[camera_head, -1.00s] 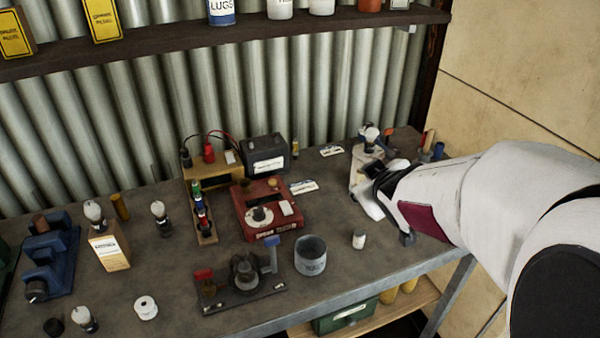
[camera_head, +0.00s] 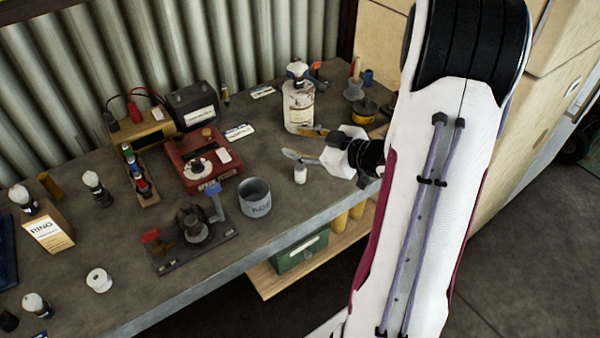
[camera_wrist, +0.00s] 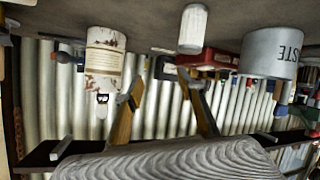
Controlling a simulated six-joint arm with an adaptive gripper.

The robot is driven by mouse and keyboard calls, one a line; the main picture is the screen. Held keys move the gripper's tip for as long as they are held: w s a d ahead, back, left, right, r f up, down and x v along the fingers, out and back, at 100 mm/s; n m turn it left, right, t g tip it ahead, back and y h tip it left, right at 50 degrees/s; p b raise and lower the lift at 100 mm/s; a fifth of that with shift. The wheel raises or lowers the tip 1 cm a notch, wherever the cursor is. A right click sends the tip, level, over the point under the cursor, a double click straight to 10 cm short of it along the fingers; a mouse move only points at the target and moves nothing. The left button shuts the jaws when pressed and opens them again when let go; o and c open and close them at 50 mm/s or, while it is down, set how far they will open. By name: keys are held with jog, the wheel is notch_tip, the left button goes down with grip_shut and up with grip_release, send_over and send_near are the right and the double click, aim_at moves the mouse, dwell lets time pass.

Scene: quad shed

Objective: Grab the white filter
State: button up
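Two small white things could be the white filter; I cannot tell which. One is a small white cylinder (camera_head: 300,174) standing upright near the front edge of the bench, right of the grey tin; it also shows at the top of the wrist view (camera_wrist: 193,29), which is upside down. The other is a short white ring-like piece (camera_head: 99,281) with a dark centre, at the front left of the bench. My gripper (camera_head: 303,144) is open and empty, its fingers pointing left, just behind the small cylinder. The open fingers also show in the wrist view (camera_wrist: 165,82).
A white, stained bottle (camera_head: 299,108) stands behind my gripper. The grey tin (camera_head: 255,198) is left of the small cylinder. A red device (camera_head: 203,167) and a black-based mechanism (camera_head: 194,232) stand farther left. The bench (camera_head: 131,307) has bare room at its front edge.

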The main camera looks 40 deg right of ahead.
aim_at(305, 170)
jog(key=s+y, duration=0.1)
jog(key=s+f+t+y, duration=0.1)
jog(key=s+a+y, duration=0.1)
jog(key=s, duration=0.1)
jog(key=shift+s+f+t+y, duration=0.1)
jog(key=shift+f+t+y, duration=0.2)
jog(key=shift+f, duration=0.1)
jog(key=shift+m+t+y, duration=0.6)
jog(key=shift+t+y, duration=0.1)
jog(key=shift+y, duration=0.1)
jog(key=s+d+f, duration=0.1)
jog(key=s, duration=0.1)
jog(key=s+d+f, duration=0.1)
jog(key=s, duration=0.2)
jog(key=s+d+f, duration=0.1)
jog(key=s, duration=0.1)
jog(key=shift+s+f, duration=0.15)
jog(key=shift+x, duration=1.3)
jog(key=shift+x, duration=2.65)
jog(key=shift+d, duration=0.1)
jog(key=c, duration=1)
